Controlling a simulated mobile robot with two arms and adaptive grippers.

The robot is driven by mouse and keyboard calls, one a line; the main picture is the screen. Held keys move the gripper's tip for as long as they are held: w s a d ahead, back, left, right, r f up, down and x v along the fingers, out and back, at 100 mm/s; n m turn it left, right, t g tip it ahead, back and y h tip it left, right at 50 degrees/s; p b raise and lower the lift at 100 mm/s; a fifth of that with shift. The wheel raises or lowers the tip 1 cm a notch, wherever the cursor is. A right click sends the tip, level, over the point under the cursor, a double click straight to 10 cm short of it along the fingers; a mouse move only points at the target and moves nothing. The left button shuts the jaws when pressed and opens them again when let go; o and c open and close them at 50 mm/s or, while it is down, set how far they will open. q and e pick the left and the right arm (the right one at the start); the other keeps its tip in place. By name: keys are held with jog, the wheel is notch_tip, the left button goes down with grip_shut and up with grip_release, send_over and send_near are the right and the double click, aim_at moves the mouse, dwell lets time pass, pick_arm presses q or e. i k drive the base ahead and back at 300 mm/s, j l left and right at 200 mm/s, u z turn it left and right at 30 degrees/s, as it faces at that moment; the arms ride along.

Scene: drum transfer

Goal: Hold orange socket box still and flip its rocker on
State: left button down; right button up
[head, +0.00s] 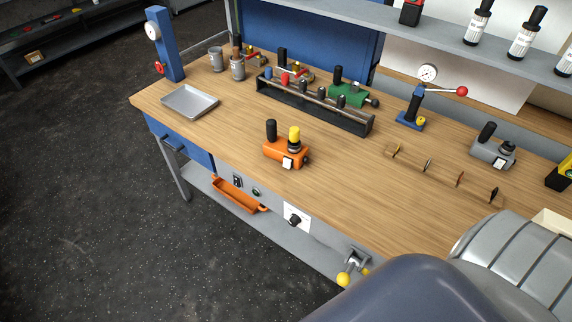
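The orange socket box (273,154) stands upright on the wooden workbench (225,130), near its front edge. A black upright grip (271,130) and a yellow plug-like piece (294,134) with a dark lower part rise from its top. A small white and dark rocker (287,163) sits on its front face; its position is too small to tell. Neither of my grippers is in view, and nothing touches the box.
A black rack (318,112) with several upright tools stands behind the box. An empty metal tray (190,101) lies to the left. Bare wood surrounds the orange box.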

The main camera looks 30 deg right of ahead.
aim_at(287, 162)
jog(key=z, duration=0.9)
